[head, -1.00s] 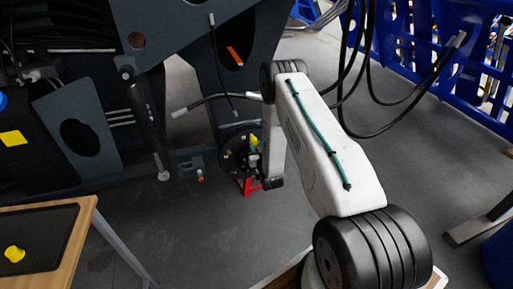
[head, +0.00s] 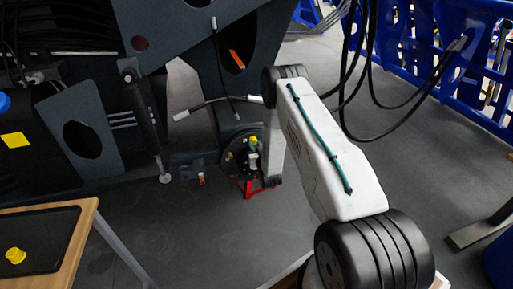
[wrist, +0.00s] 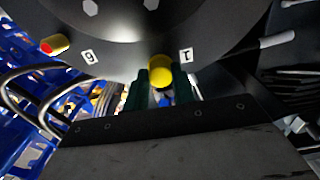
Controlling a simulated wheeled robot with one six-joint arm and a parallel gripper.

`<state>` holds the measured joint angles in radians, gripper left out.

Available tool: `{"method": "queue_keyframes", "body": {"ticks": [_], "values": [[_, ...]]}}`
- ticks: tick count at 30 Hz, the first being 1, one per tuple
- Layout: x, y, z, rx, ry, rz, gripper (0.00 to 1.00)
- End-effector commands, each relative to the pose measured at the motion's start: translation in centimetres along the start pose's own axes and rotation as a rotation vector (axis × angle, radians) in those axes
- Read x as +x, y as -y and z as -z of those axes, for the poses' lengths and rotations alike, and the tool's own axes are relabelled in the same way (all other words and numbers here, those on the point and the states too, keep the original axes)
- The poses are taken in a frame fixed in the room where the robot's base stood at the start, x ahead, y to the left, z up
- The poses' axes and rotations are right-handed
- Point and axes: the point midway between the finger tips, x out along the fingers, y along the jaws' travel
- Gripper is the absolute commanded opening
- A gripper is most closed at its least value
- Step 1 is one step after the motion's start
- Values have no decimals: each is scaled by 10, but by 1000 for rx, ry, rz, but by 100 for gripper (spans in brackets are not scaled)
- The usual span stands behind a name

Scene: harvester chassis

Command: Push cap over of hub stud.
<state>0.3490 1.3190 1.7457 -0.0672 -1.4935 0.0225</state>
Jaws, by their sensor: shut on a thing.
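A yellow cap (wrist: 161,72) sits between the tips of my gripper (wrist: 161,80), whose dark green fingers are closed on it. The cap is at the edge of the dark hub (wrist: 120,30), beside the label 1. The cap hides what is behind it, so I cannot tell how far it is over a stud. Another yellow cap (wrist: 55,44) with a red end is on the hub's left, near the label 6. In the head view the hub (head: 232,160) is partly behind my arm, with yellow (head: 253,141) showing.
A loose yellow cap (head: 15,255) lies on the black mat (head: 55,225) on the wooden table at lower left. A red stand (head: 246,189) is under the hub. Dark chassis plates surround the hub. Black cables hang at upper right; the floor in front is clear.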

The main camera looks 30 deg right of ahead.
Motion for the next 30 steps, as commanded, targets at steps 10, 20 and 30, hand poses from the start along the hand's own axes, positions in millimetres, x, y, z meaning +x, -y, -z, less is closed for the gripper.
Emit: {"method": "queue_keyframes", "body": {"ticks": [10,20,30], "values": [[2,0,0,0,-1,0,28],[2,0,0,0,-1,0,51],[-25,0,0,0,0,0,51]]}}
